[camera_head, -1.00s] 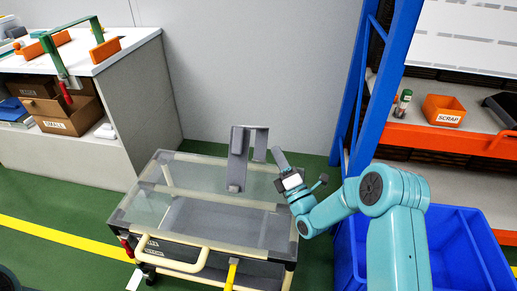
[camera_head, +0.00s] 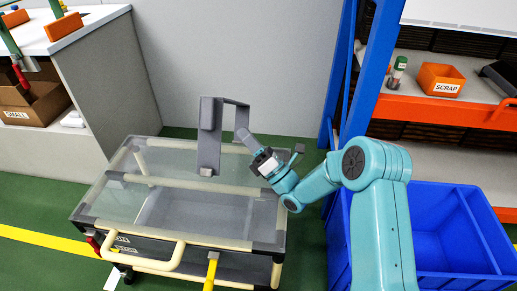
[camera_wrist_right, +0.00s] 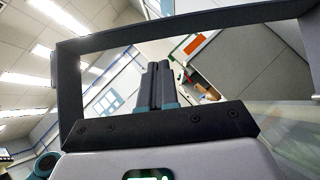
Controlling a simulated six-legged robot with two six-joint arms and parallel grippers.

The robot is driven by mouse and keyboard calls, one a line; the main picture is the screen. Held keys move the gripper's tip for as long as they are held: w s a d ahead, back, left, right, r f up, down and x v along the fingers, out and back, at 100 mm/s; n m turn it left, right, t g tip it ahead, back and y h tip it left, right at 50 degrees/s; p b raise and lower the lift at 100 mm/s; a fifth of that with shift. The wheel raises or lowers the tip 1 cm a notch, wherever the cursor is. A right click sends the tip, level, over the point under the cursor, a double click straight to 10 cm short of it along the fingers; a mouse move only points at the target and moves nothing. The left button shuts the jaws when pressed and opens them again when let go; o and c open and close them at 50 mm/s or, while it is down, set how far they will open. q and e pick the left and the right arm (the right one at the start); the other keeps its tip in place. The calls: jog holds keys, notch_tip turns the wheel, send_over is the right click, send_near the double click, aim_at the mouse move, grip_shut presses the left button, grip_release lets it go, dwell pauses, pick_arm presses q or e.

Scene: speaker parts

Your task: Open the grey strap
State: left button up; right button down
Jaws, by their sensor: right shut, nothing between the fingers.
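A grey, upside-down U-shaped part (camera_head: 210,135), which may be the grey strap, stands upright over the cart top, with a wide left leg, a thin top bar and a short right leg. My right gripper (camera_head: 244,136) is shut and empty, its tip at the lower end of the short right leg. I cannot tell whether they touch. In the right wrist view the two fingers (camera_wrist_right: 158,84) stand together with nothing between them. A dark frame (camera_wrist_right: 180,30) surrounds them there; I cannot tell whether it is the strap. My left gripper is out of view.
The cart (camera_head: 103,205) has a clear top and a cream handle at its front. A blue bin (camera_head: 440,225) stands to its right, beside a blue-posted shelf with an orange scrap box (camera_head: 440,78). A white-topped workbench (camera_head: 100,18) is at the left.

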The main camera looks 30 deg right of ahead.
jog(key=w+r, duration=0.2)
jog(key=r, duration=0.1)
jog(key=w+r, duration=0.1)
jog(key=shift+w+d+r, duration=0.25)
jog(key=shift+w+r, duration=0.05)
jog(key=shift+w, duration=0.1)
